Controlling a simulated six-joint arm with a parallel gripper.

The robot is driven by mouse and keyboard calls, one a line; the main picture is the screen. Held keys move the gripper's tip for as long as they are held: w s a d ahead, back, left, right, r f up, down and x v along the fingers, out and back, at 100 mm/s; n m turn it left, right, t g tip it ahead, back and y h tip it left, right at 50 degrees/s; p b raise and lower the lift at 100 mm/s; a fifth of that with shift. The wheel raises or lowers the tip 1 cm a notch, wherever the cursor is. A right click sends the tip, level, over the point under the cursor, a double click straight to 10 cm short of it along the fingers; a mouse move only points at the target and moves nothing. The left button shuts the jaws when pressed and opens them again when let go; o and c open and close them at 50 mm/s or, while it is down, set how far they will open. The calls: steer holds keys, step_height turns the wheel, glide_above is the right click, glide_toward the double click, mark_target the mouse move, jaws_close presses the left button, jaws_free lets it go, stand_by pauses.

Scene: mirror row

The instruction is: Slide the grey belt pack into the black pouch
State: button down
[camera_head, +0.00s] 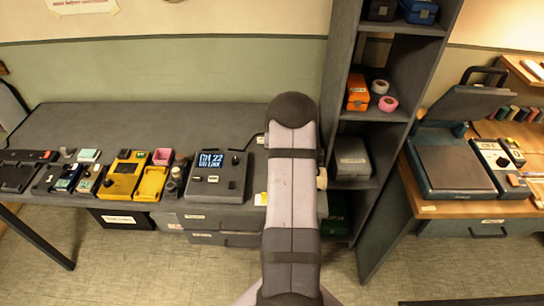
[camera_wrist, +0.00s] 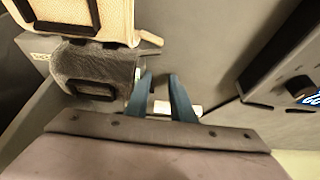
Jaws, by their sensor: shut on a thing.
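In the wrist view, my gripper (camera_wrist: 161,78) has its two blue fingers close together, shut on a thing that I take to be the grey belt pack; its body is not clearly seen. The black pouch (camera_wrist: 112,63), dark and fuzzy with a black loop, lies just left of the fingers. A narrow grey edge and a short stub show at its right end; I cannot tell whether they belong to the pack. A pale piece shows between and behind the fingers. In the head view, my arm hides the gripper, pack and pouch.
A beige pouch (camera_wrist: 118,22) with black trim lies beside the black one. A dark console (camera_head: 217,176) stands left of my arm on the grey bench (camera_head: 190,122). Several coloured devices stand farther left. A shelf (camera_head: 343,90) rises on the right.

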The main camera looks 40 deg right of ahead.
steer(key=shift+s+f, duration=0.6)
steer(key=shift+f, duration=0.1)
steer(key=shift+w+a, duration=0.5)
steer(key=shift+r, duration=0.1)
steer(key=shift+w+r, duration=0.1)
steer(key=shift+w+r+p, duration=0.2)
steer(key=shift+r+p, duration=0.3)
steer(key=shift+r, duration=0.05)
steer(key=shift+w+r+p, duration=0.2)
steer(key=shift+r+p, duration=0.25)
steer(key=shift+r, duration=0.05)
step_height(320, 180, up, 2)
steer(key=shift+s+d+r+p, duration=0.1)
steer(key=shift+d+p, duration=0.05)
steer(key=shift+p, duration=0.5)
steer(key=shift+r+p, duration=0.9)
steer(key=shift+r, duration=0.9)
